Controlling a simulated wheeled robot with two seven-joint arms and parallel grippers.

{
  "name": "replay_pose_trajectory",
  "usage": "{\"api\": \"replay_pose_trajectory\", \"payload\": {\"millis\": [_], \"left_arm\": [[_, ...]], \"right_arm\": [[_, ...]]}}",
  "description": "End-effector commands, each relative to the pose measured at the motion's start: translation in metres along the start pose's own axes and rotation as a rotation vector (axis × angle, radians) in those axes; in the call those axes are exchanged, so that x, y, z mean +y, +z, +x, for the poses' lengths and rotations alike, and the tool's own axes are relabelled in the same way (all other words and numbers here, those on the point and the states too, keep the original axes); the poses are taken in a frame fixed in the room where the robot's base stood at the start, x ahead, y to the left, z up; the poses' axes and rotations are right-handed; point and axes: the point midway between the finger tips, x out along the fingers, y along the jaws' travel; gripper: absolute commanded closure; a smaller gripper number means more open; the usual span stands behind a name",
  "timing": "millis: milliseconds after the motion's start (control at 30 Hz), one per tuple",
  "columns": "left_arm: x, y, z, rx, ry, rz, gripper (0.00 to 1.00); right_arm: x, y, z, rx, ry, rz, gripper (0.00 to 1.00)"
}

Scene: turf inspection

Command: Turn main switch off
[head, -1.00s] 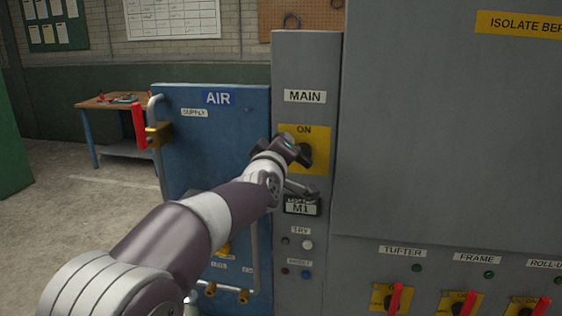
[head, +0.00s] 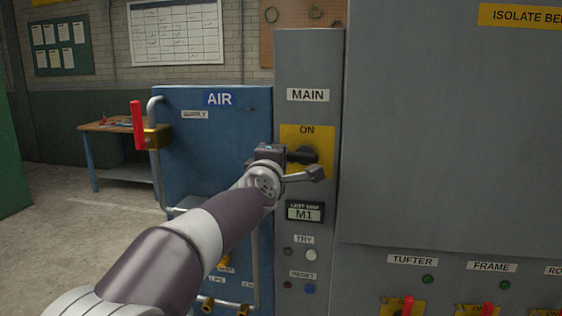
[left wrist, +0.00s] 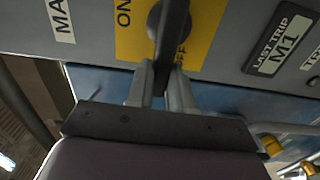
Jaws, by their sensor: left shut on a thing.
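The main switch is a black rotary handle (head: 305,155) on a yellow plate (head: 322,140) under the MAIN label on a grey column. In the left wrist view, the handle (left wrist: 168,38) lies between the two fingers of my left gripper (left wrist: 160,78), which is shut on it. My left gripper also shows in the head view (head: 288,156), at the handle's left side. OFF shows only partly in the left wrist view. My right gripper is out of view.
Below the switch are a LAST TRIP display (head: 304,211) reading M1 and a white TRY button (head: 311,255). A blue AIR panel (head: 220,130) with a red-handled valve (head: 138,125) stands left. A large grey cabinet (head: 440,150) stands right. A workbench (head: 115,140) is behind.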

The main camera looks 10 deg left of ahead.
Motion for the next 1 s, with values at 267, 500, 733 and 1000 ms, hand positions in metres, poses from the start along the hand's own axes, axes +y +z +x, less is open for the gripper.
{"api": "replay_pose_trajectory", "payload": {"millis": [267, 500, 733, 1000], "left_arm": [[0.0, -0.001, 0.0, 0.003, 0.002, -0.018, 1.0], [0.0, -0.001, 0.0, 0.003, 0.002, -0.017, 1.0], [-0.001, -0.001, 0.0, 0.001, 0.0, -0.017, 0.53], [-0.002, 0.0, -0.013, 0.001, 0.001, -0.017, 0.53]], "right_arm": [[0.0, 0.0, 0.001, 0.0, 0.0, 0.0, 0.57], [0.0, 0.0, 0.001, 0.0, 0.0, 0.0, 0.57], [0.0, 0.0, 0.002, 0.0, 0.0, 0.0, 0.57], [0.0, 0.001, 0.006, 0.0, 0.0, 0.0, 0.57]]}}
